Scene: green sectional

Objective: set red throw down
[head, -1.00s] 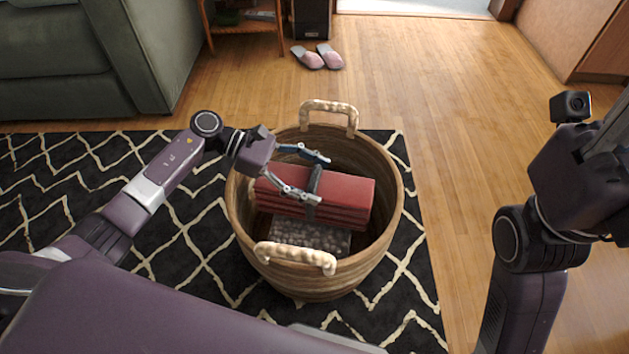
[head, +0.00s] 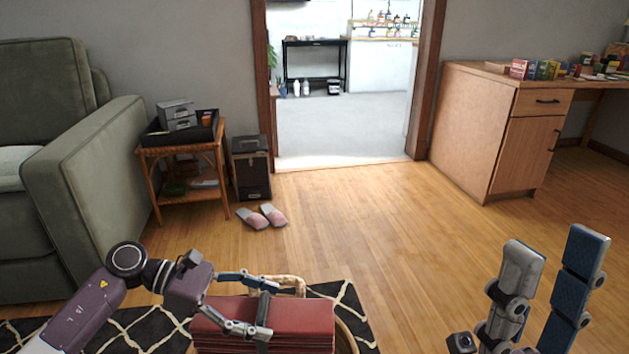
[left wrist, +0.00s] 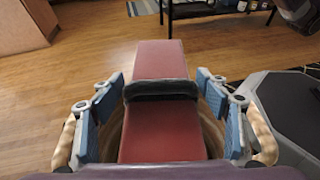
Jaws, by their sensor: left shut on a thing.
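The red throw (head: 303,318) is a folded stack with a dark band around its middle, low in the head view. My left gripper (head: 266,308) is shut on it, with one finger on each side near the band. In the left wrist view the throw (left wrist: 163,135) lies between the two fingers, with the woven basket (left wrist: 213,128) below it. In the head view the throw hides most of the basket, leaving its far handle (head: 291,281) and a bit of rim visible. My right gripper (head: 556,250) is open and empty at the lower right.
A green sofa (head: 85,180) stands at the left beside a small wicker table (head: 185,152) and a dark box (head: 251,170). Pink slippers (head: 262,217) lie on the floor. A wooden desk (head: 480,130) stands at the right. The wooden floor between is clear up to the doorway.

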